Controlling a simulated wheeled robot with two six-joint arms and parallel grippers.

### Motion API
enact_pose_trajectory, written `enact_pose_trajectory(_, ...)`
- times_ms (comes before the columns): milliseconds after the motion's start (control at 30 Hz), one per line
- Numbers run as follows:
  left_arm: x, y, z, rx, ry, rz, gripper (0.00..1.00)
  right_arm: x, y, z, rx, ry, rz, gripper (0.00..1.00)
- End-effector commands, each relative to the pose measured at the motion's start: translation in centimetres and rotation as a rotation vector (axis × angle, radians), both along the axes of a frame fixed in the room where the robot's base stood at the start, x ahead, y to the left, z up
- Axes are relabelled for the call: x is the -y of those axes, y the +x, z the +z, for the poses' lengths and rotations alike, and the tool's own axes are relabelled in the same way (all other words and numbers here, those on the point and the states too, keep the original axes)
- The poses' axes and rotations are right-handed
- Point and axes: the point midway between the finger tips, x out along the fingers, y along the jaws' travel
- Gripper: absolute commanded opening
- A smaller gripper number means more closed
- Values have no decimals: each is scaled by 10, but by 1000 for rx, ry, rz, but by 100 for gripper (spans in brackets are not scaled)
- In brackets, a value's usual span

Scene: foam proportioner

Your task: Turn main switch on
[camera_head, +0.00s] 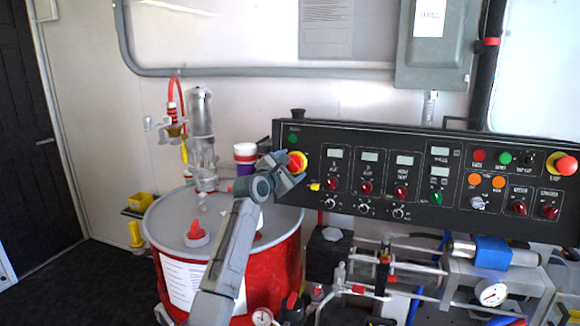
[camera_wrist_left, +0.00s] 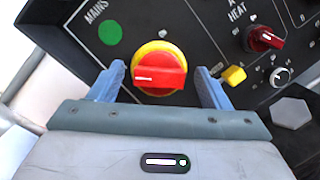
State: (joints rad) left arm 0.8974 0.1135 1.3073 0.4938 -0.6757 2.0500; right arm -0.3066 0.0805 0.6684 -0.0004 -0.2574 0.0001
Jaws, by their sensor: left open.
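The main switch is a red knob on a yellow round base (camera_head: 297,161) at the left end of the black control panel. It shows large in the left wrist view (camera_wrist_left: 160,70), below a green round light (camera_wrist_left: 110,33) and the word MAINS. The knob's red bar lies roughly level in that view, with a white mark at its left end. My left gripper (camera_head: 286,170) is at the switch, its blue-grey fingers open on either side of the knob. Whether a finger touches it I cannot tell. My right gripper is not in view.
The black panel (camera_head: 330,199) carries several displays, knobs and buttons. A yellow switch (camera_wrist_left: 234,75) and a red heat knob (camera_wrist_left: 265,39) sit right of my fingers. A red drum (camera_head: 285,262) stands below my left arm. Pipes and a gauge (camera_head: 491,293) are under the panel.

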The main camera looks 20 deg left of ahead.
Motion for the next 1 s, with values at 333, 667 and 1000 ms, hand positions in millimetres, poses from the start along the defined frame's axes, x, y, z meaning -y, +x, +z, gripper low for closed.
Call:
enact_pose_trajectory(333,0,0,0,0,1,0,26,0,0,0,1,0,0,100)
enact_pose_trajectory(667,-1,0,1,0,74,-13,26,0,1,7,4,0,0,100)
enact_pose_trajectory(1000,-1,0,3,9,332,-60,26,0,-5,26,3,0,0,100)
